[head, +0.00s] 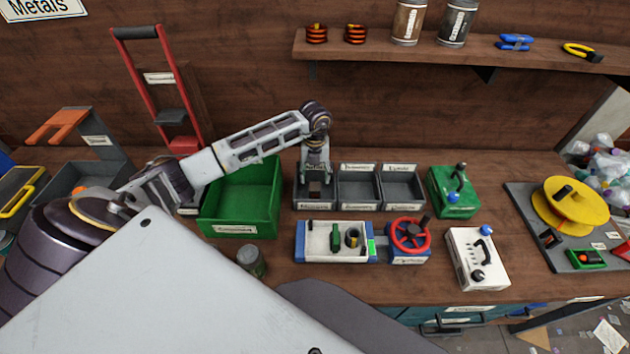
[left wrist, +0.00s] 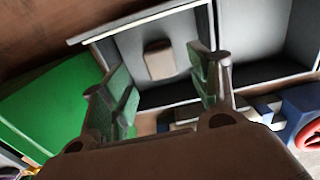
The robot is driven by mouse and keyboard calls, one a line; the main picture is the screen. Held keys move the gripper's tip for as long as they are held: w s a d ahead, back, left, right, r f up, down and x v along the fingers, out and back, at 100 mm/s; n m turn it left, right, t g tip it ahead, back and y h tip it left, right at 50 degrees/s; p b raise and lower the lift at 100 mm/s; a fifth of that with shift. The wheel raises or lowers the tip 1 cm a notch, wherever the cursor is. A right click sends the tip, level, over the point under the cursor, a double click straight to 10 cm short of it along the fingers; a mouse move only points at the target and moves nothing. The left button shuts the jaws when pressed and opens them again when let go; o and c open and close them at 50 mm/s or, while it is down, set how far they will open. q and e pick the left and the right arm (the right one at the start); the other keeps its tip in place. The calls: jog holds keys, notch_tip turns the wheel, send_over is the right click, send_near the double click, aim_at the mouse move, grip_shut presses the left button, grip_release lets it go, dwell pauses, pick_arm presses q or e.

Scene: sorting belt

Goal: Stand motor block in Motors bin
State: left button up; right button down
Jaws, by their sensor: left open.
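A small tan-brown block (left wrist: 160,60), which looks like the motor block, stands inside the leftmost of three grey bins (left wrist: 115,50). In the head view the block (head: 315,189) shows as a small brown patch in that bin (head: 299,203). The bin's label is too small to read. My left gripper (head: 315,178) points down over this bin. In the left wrist view its two fingers (left wrist: 160,84) are spread wide and empty, with the block beyond and between them, apart from both. Whether the block touches the bin wall is unclear. My right gripper is not in view.
Two more grey bins (head: 359,204) adjoin on the right. A green bin (head: 240,228) stands close on the left. In front are a white tray (head: 312,256) with parts and a red handwheel (head: 410,235). A shelf (head: 400,51) runs above, behind the bins.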

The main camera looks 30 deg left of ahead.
aim_at(315, 185)
pick_arm(q)
notch_tip(315, 185, up, 7)
jog(key=shift+r+b, duration=0.2)
jog(key=shift+b, duration=0.1)
